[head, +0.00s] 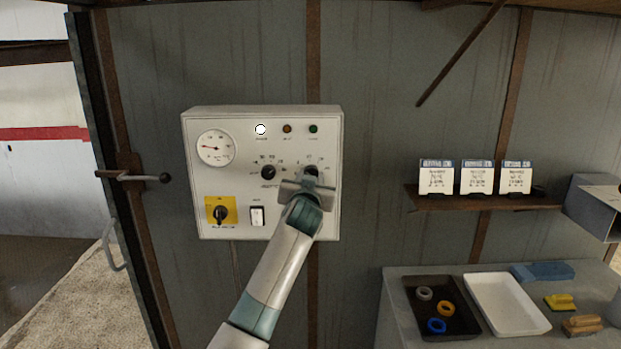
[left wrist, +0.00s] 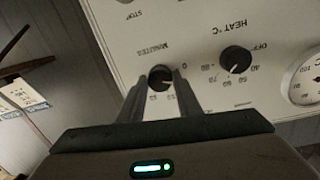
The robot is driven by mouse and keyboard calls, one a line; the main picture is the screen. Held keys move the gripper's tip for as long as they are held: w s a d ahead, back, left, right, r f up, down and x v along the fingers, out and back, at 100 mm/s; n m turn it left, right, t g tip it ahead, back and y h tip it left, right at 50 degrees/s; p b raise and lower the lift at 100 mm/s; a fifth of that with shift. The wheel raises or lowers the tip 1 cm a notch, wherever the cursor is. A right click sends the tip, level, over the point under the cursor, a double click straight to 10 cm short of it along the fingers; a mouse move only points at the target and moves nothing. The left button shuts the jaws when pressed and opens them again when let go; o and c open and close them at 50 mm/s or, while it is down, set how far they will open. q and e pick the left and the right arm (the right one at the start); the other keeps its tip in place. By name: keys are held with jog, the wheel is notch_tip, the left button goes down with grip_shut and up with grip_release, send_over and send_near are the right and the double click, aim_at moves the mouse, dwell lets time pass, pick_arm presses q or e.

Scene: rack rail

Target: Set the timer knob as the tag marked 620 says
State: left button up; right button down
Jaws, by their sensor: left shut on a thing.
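My left gripper (head: 309,183) is at the panel and mostly covers this knob in the head view. In the left wrist view, the left gripper (left wrist: 158,88) has a finger on each side of the knob and is shut on it. The knob's exact setting is hard to read. Three white tags with blue tops, a left one (head: 436,178), a middle one (head: 477,178) and a right one (head: 515,178), stand on the shelf; their numbers are too small to read.
The black heat knob (head: 268,172) sits left of the timer knob. The panel also has a gauge (head: 216,148), a yellow-plated switch (head: 220,211), a white rocker (head: 257,216) and lamps, the left one (head: 260,129) bright white. A bench (head: 400,320) with trays stands lower right.

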pick_arm(q)
jog(key=shift+m, duration=1.3)
jog(key=o, duration=1)
jog(key=shift+o, duration=0.2)
jog(key=shift+s, duration=0.1)
jog(key=s+r+b, duration=0.1)
jog(key=s+b, duration=0.5)
jog(key=s, duration=1.1)
jog(key=shift+a+b, duration=0.3)
jog(key=shift+a, duration=0.15)
